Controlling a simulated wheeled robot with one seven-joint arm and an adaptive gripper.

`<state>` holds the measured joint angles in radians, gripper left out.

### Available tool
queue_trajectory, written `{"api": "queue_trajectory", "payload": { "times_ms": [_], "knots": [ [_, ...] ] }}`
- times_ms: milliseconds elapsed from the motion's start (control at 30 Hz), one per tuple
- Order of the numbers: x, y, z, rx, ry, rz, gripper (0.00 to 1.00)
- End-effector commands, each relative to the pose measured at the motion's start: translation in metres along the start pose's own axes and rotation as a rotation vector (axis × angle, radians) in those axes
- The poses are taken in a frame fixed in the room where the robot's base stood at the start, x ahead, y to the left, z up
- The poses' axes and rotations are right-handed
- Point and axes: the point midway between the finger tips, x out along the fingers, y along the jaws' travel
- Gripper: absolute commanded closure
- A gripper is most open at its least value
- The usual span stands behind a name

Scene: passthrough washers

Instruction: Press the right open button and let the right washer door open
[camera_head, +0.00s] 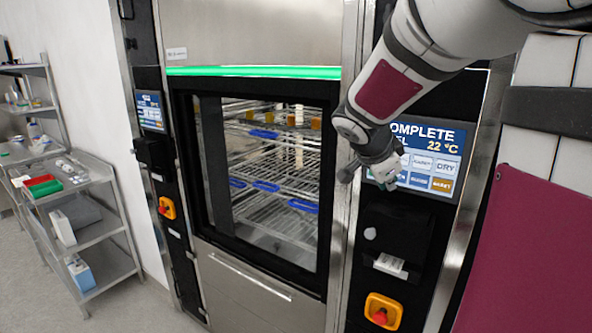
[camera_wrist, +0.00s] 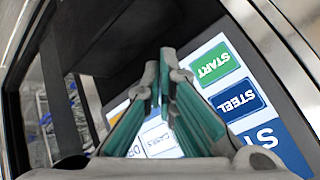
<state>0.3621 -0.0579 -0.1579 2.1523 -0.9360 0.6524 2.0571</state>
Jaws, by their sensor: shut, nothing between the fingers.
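The washer door (camera_head: 265,190) is a black-framed glass door in the head view and looks shut, with wire racks showing behind the glass. To its right is a control screen (camera_head: 447,139) reading "COMPLETE" and 22 °C, with rows of small buttons; I cannot make out an open button. My gripper (camera_head: 388,178) is shut and empty in front of the screen's lower left, hiding some buttons. In the wrist view my closed fingers (camera_wrist: 159,72) overlap the screen. A green START button (camera_wrist: 214,65) and a blue STEEL button (camera_wrist: 238,100) show beside them; contact cannot be told.
A red and yellow emergency stop (camera_head: 382,312) sits below the right screen. Another control screen (camera_head: 151,110) and stop knob (camera_head: 167,207) are left of the door. A green light strip (camera_head: 252,72) runs above it. A steel cart (camera_head: 100,238) stands far left; floor between is clear.

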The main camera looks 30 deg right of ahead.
Motion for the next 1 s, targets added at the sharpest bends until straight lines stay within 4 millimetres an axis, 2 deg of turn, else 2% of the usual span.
{"api": "queue_trajectory", "payload": {
  "times_ms": [1000],
  "knots": [
    [0.0062, -0.0047, -0.0048, 0.0, 0.0, 0.0, 1.0]
  ]
}}
